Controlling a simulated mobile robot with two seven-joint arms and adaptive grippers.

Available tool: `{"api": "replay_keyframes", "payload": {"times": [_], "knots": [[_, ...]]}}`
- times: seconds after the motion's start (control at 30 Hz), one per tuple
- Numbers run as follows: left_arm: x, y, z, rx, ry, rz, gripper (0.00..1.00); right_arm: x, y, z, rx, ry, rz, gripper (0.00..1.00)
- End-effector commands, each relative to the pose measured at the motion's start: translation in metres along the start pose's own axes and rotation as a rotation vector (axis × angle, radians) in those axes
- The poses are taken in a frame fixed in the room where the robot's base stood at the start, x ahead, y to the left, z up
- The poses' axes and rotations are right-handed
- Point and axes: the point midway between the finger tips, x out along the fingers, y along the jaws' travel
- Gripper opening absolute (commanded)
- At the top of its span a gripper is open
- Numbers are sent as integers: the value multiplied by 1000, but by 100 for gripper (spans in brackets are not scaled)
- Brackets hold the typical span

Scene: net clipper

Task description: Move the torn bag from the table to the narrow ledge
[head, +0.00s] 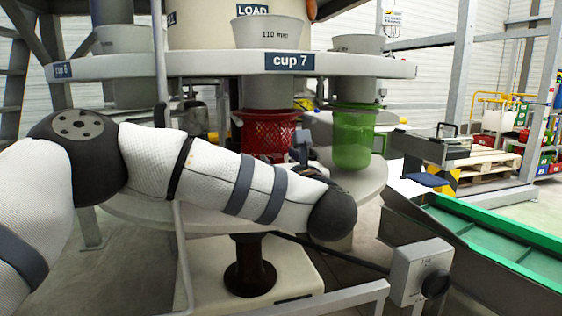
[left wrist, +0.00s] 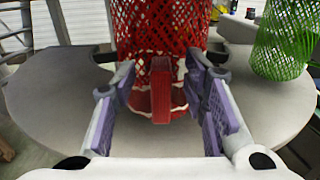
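A red net bag (head: 268,132) hangs below the cup marked "cup 7", above the round pale lower table (head: 365,190). In the head view my left arm hides most of this gripper. My right gripper is not in view. I cannot tell which surface is the narrow ledge.
A green net bag (head: 353,138) hangs to the right of the red one and also shows in the left wrist view (left wrist: 283,40). A green-edged conveyor (head: 480,235) runs at the right. A grey control box (head: 420,270) stands in front. A post rises at the left.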

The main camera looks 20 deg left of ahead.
Motion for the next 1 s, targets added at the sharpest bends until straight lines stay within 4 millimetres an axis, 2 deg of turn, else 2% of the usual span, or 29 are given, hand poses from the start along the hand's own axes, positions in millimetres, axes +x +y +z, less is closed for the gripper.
{"api": "replay_keyframes", "payload": {"times": [0.27, 0.3, 0.47, 0.57, 0.6, 0.67, 1.0], "knots": [[3, 0, -1, 1, 0, -2, 40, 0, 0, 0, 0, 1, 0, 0], [3, 0, -1, 1, 0, -2, 35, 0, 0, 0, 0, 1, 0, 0], [3, 0, -1, 1, 0, -2, 0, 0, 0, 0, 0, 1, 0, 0], [3, 0, -1, 1, 0, -2, 0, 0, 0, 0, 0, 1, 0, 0], [3, 0, -1, 1, 0, -2, 11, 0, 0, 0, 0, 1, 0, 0], [3, 0, -1, 1, 0, -2, 0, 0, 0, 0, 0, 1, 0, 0], [3, 0, 0, 1, 0, -2, 0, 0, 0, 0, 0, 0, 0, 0]]}}
